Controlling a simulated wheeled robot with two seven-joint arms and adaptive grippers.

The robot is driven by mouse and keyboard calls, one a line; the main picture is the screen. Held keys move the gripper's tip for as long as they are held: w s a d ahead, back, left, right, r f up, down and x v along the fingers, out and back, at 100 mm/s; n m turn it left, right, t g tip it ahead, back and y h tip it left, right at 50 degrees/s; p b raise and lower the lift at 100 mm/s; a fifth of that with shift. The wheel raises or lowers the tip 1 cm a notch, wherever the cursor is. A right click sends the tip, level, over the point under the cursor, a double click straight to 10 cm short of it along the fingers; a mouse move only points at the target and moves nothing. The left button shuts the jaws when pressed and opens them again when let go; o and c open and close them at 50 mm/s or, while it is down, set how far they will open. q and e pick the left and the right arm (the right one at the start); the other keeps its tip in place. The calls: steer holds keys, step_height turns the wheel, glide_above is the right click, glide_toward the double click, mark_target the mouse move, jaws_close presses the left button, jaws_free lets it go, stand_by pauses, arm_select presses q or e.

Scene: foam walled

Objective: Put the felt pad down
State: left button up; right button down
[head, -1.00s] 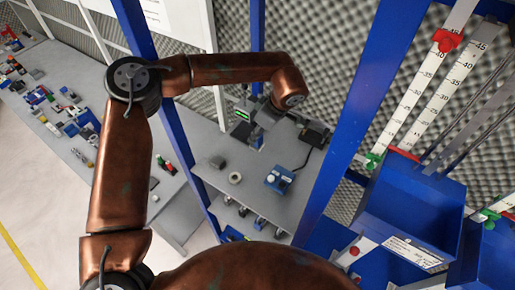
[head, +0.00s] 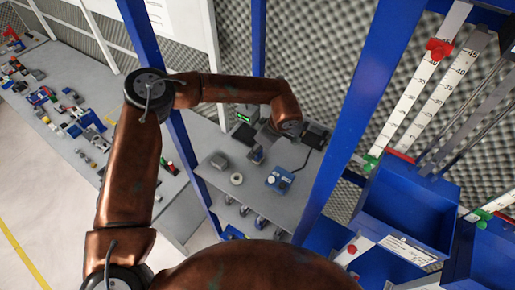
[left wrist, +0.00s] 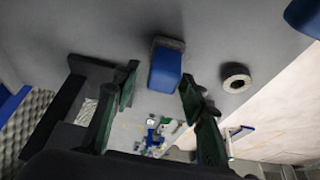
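The felt pad, which I take to be the blue block with a grey edge, shows in the left wrist view (left wrist: 165,68). Its grey side is against the grey shelf (left wrist: 215,35). My left gripper (left wrist: 160,72) is open. Its two green-lined fingers are spread either side of the pad, with a gap on both sides, and the pad is at and beyond the fingertips. In the head view this gripper (head: 268,140) is partly hidden by my arm. My right gripper is out of view.
A blue bin (head: 405,205) is at the right. A cluttered bench (head: 70,115) is at the left.

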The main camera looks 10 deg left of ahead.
arm_select(q)
steer(key=shift+s+r, duration=0.1)
steer(key=shift+d+r+b, duration=0.1)
steer(key=shift+d+b, duration=0.05)
steer(key=shift+b, duration=0.15)
steer(key=b+v, duration=0.3)
steer(key=v, duration=0.4)
steer(key=shift+s, duration=0.2)
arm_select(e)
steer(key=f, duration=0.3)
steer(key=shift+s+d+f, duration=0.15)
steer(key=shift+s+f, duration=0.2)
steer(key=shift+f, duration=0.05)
arm_select(q)
steer(key=shift+r, duration=0.15)
